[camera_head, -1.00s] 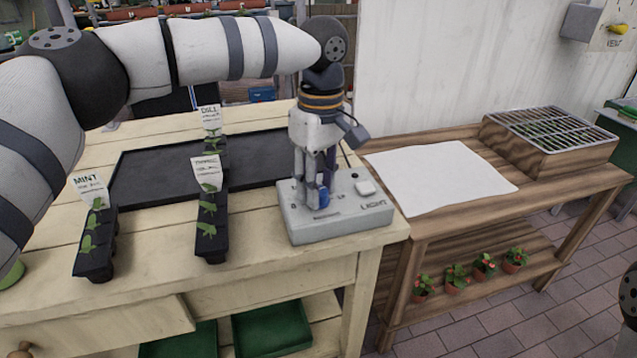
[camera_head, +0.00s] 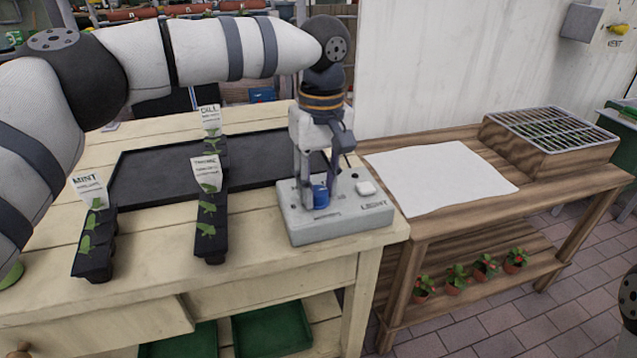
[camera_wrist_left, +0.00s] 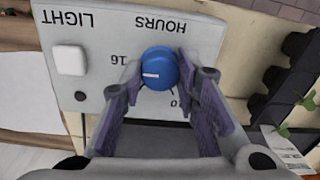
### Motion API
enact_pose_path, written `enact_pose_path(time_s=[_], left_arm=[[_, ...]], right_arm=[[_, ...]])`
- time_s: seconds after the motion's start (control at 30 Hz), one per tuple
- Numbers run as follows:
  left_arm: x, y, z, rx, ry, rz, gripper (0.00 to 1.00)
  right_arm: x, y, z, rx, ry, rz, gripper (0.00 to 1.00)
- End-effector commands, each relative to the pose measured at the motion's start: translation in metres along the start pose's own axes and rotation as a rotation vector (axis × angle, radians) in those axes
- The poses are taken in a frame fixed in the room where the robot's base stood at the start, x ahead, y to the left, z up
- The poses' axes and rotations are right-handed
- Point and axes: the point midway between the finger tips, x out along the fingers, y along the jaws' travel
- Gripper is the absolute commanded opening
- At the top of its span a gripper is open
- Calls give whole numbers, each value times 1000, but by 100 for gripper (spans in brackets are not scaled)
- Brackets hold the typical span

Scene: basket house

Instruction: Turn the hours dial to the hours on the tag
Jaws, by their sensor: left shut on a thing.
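The blue hours dial (camera_head: 320,196) is on the grey control box (camera_head: 345,228) at the right end of the pale table. In the left wrist view the dial (camera_wrist_left: 160,66) has a white pointer line aimed to the picture's left, near an upside-down 16. Another numeral at its lower right is partly hidden. My left gripper (camera_wrist_left: 157,84) points down, with its fingers closed on either side of the dial. Plant tags stand in the black seedling trays: MINT (camera_head: 89,188), DILL (camera_head: 210,119) and a middle tag (camera_head: 208,172). Their small print is too small to read.
A white LIGHT button (camera_head: 366,188) is on the same box beside the dial. A flat black tray (camera_head: 150,178) lies behind the seedlings. A wooden bench (camera_head: 420,225) to the right holds a white sheet (camera_head: 440,178) and a slatted box (camera_head: 550,140).

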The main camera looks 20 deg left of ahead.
Motion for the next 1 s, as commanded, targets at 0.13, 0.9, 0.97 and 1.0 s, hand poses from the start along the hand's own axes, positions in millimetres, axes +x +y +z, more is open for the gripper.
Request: enact_pose_path(time_s=[0.13, 0.9, 0.97, 1.0], left_arm=[[0, 0, 0, 1, 0, -2, 1], [-86, 1, 0, -2, 2, 3, 49], [-98, 1, 0, -1, 2, 2, 49], [-104, 1, 0, -2, 2, 1, 49]], right_arm=[[0, 0, 0, 0, 0, 0, 31], [0, 0, 0, 0, 0, 0, 31], [0, 0, 0, 0, 0, 0, 31], [0, 0, 0, 0, 0, 0, 31]])
